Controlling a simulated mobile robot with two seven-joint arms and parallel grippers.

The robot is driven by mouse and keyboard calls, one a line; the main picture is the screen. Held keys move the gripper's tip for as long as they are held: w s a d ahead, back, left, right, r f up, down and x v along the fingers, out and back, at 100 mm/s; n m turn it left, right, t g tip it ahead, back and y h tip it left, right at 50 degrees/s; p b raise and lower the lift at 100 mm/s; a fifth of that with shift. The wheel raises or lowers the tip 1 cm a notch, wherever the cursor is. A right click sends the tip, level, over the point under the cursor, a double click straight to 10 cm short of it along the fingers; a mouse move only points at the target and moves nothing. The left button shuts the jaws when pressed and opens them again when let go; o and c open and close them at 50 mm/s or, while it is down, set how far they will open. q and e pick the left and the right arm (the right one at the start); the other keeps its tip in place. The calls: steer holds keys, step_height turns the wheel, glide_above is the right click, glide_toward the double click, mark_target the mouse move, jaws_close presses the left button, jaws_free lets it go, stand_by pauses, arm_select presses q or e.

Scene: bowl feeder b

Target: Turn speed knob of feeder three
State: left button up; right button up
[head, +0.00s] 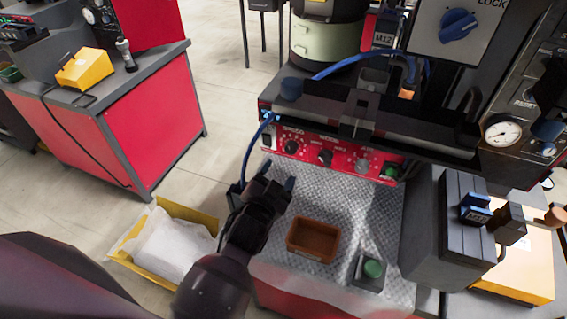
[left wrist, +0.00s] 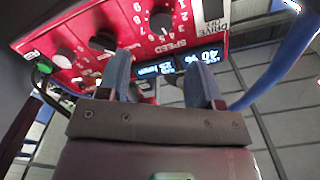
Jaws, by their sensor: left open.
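A red control panel (head: 340,160) faces me under the dark feeder track in the head view. It carries two black knobs, a grey knob (head: 362,166) and a green button (head: 390,171). The leftmost black knob (head: 292,147) also shows in the left wrist view (left wrist: 160,21), beside the printed word SPEED and lit blue displays (left wrist: 190,63). I cannot read a feeder number. My left gripper (head: 278,175) is open and empty, in front of and below the panel's left end. Its two fingers (left wrist: 160,80) point toward the panel, apart from the knob. My right gripper is not in view.
A brown bin (head: 314,240) and a green button box (head: 371,270) are on the patterned metal plate (head: 340,205). A grey box (head: 440,230) stands at right. A blue cable (head: 248,152) hangs left of the panel. A yellow crate (head: 125,250) is on the floor.

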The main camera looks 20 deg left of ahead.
arm_select(q)
steer(key=shift+s, duration=1.2)
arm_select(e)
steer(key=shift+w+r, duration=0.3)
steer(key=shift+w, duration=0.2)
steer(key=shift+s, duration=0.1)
